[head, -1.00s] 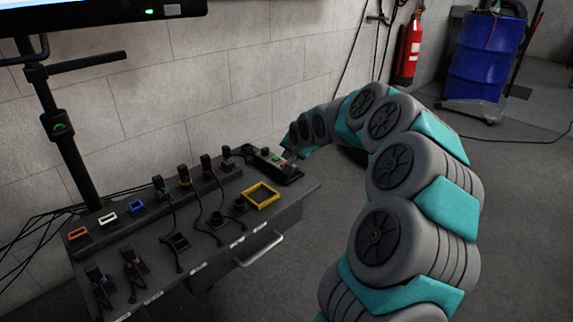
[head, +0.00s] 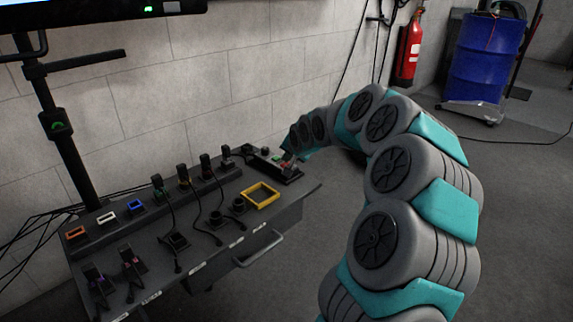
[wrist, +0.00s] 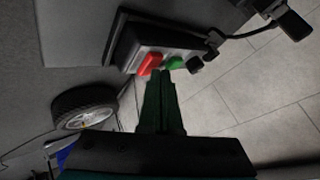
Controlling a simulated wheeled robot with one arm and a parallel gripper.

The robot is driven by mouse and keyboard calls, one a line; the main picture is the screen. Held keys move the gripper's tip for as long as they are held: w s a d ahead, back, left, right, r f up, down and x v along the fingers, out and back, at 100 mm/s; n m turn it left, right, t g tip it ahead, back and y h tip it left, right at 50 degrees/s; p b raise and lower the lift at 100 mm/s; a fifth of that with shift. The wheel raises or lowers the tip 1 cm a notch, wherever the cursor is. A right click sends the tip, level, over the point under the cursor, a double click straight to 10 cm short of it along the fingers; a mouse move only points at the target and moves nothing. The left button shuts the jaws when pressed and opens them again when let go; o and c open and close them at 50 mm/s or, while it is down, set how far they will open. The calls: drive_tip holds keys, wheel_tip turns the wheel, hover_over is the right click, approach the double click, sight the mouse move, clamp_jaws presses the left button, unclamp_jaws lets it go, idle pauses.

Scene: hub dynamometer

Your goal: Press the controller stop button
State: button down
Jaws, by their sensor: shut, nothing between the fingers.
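The controller is a dark box (head: 291,178) at the far right end of the bench in the head view. In the wrist view the same box (wrist: 124,46) carries a red button (wrist: 150,64), a green button (wrist: 175,63) and a black knob (wrist: 195,65). The red one looks like the stop button. My gripper (wrist: 163,73) is shut and empty. Its tips appear right beside the red button, on the side towards the green one. I cannot tell whether they touch. In the head view my arm's end covers part of the box.
A yellow square frame (head: 247,194) and several plugs and cables lie on the bench (head: 290,205) left of the box. A grey wall stands close behind. A fire extinguisher (head: 409,52) and a blue drum (head: 484,60) stand farther back.

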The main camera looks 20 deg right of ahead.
drive_tip(key=shift+f, duration=0.3)
idle(0.5)
drive_tip(key=shift+r, duration=0.95)
drive_tip(key=shift+r+p, duration=0.95)
drive_tip(key=shift+r, duration=1.6)
